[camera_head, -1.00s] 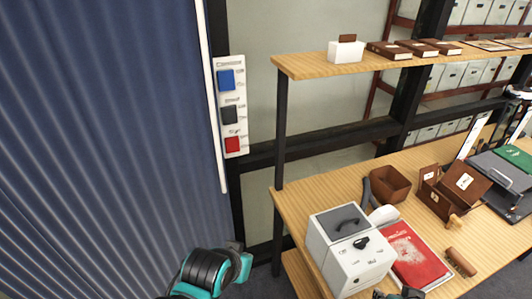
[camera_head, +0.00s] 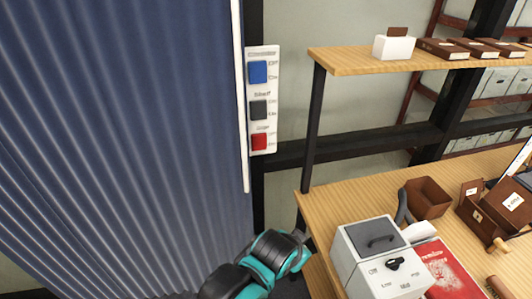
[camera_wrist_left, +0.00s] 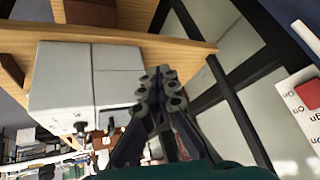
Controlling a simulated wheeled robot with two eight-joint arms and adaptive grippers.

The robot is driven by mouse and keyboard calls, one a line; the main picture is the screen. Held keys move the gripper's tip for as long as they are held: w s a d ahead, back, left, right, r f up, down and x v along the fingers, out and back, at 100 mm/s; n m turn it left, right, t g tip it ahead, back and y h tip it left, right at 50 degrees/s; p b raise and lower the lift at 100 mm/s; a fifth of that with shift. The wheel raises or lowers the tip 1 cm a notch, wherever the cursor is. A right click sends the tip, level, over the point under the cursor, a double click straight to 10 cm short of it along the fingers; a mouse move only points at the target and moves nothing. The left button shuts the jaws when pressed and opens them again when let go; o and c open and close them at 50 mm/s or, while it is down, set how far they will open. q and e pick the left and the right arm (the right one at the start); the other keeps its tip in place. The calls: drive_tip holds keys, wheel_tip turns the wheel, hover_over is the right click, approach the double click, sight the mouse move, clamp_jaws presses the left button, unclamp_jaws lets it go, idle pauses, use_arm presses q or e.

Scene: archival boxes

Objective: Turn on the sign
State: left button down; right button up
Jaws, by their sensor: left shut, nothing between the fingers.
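A white switch panel (camera_head: 263,100) hangs on a dark post, with a blue switch (camera_head: 258,72), a black switch (camera_head: 258,110) and a red switch (camera_head: 259,142) from top to bottom. The printed labels are small; the lowest is blurred in the head view. In the left wrist view the red switch (camera_wrist_left: 309,93) sits at the right edge, with "Sign" and "On" lettering nearby. My left gripper (camera_wrist_left: 162,76) is shut and empty, apart from the panel. In the head view my left arm is below the panel. My right gripper is not in view.
A blue corrugated wall (camera_head: 120,140) fills the left. A wooden table (camera_head: 330,200) on the right holds a grey-white box (camera_head: 378,262), a red book (camera_head: 445,275) and brown boxes (camera_head: 427,198). A shelf (camera_head: 350,60) juts out above it.

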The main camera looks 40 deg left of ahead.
sight(260, 149)
use_arm(q)
drive_tip(key=w+a+r+m+t+y+p, duration=0.1)
drive_tip(key=w+a+r+m+y, duration=0.1)
drive_tip(key=w+a+m+y, duration=0.4)
drive_tip(key=w+a+r+m+t+y+p, duration=0.1)
drive_tip(key=w+a+m+y, duration=0.5)
drive_tip(key=a+m, duration=0.6)
wheel_tip(260, 149, up, 2)
drive_tip(key=m+t, duration=0.1)
drive_tip(key=m, duration=0.5)
drive_tip(key=shift+w+a+r+p, duration=0.15)
drive_tip(key=shift+w+a+p, duration=0.1)
drive_tip(key=shift+w+p, duration=0.1)
drive_tip(key=shift+w+a, duration=0.1)
drive_tip(key=b+x, duration=0.2)
drive_tip(key=x, duration=1.1)
drive_tip(key=shift+w+a+b, duration=0.25)
drive_tip(key=shift+a+b, duration=0.05)
